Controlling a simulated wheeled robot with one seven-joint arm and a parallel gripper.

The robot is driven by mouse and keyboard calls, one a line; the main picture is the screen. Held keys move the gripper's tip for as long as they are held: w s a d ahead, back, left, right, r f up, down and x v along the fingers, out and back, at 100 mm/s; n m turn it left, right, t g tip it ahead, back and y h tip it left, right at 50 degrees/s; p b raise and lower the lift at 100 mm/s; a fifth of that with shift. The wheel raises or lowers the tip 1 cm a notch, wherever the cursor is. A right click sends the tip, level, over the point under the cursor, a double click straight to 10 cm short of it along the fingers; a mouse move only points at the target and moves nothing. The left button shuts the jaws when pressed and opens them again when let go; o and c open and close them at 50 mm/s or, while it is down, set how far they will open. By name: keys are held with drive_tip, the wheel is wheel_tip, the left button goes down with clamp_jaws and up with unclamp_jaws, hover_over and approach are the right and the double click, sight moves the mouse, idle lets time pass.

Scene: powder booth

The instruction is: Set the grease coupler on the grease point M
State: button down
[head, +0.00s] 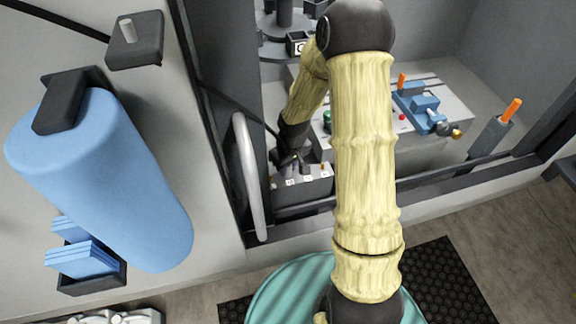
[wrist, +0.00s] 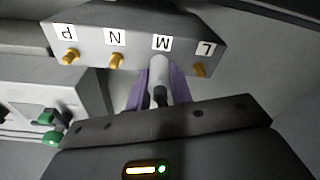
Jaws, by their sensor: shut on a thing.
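The grease block (wrist: 90,20) carries brass grease points under upside-down labels P, N, M and L in the wrist view. My gripper (wrist: 158,92) is shut on the grease coupler (wrist: 158,70), a pale grey cylinder with a dark lower part, between purple fingers. The coupler's far end lies just under the M label (wrist: 162,43) and hides grease point M. I cannot tell whether it is seated on the point or just in front of it. In the head view my gripper (head: 289,160) is at the labelled block (head: 318,188); the coupler is too small to make out there.
A blue vise (head: 422,105) sits on the grey table behind the block. An orange-handled tool (head: 510,110) stands in a holder at right. A pale curved handle (head: 248,180) stands left of the block. A large blue cylinder (head: 105,180) is on the left panel.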

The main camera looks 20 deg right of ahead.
idle(0.4)
drive_tip(key=c, duration=1.2)
unclamp_jaws()
drive_tip(key=shift+o, duration=0.2)
wheel_tip(320, 180, up, 17)
drive_tip(key=s, duration=0.2)
drive_tip(key=shift+d+b, duration=0.35)
drive_tip(key=shift+b, duration=0.1)
drive_tip(key=s+f+m+t, duration=0.1)
drive_tip(key=s+f+m, duration=0.2)
drive_tip(key=s, duration=0.9)
drive_tip(key=shift+s+a+m+h, duration=0.2)
drive_tip(key=shift+a+m+h, duration=0.15)
drive_tip(key=shift+m, duration=0.25)
